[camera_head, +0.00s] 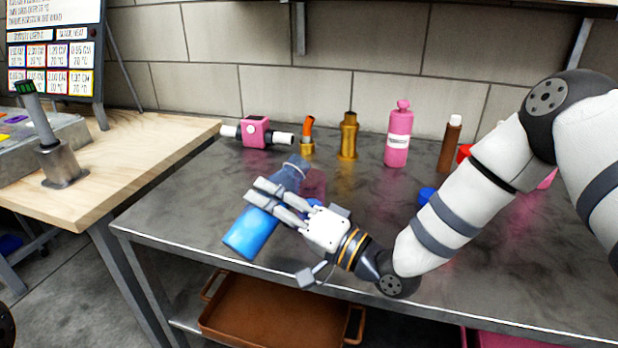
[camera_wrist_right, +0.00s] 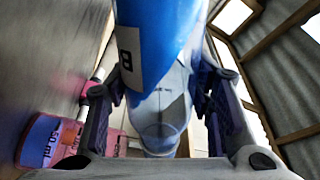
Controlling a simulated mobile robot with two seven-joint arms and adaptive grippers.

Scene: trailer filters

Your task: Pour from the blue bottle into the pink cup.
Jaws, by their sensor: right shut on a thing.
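The blue bottle (camera_head: 251,232) is held in my right gripper (camera_head: 268,202), which is shut around it over the front of the metal table. The bottle is steeply tilted, with its solid blue end toward the lower left and its clear grey-blue end toward the upper right. In the right wrist view, the bottle (camera_wrist_right: 160,35) fills the upper middle between the fingers. A translucent pink cup (camera_head: 314,182) stands just right of the bottle, partly hidden by my gripper. A pink cup marked 50 ml (camera_wrist_right: 45,140) shows at the wrist view's lower left. My left gripper is out of view.
Along the back stand a pink filter piece with white ends (camera_head: 255,132), an orange-topped brass piece (camera_head: 308,138), a brass fitting (camera_head: 348,137), a pink bottle (camera_head: 398,138) and a brown bottle (camera_head: 450,145). A small blue object (camera_head: 426,195) is partly behind my arm.

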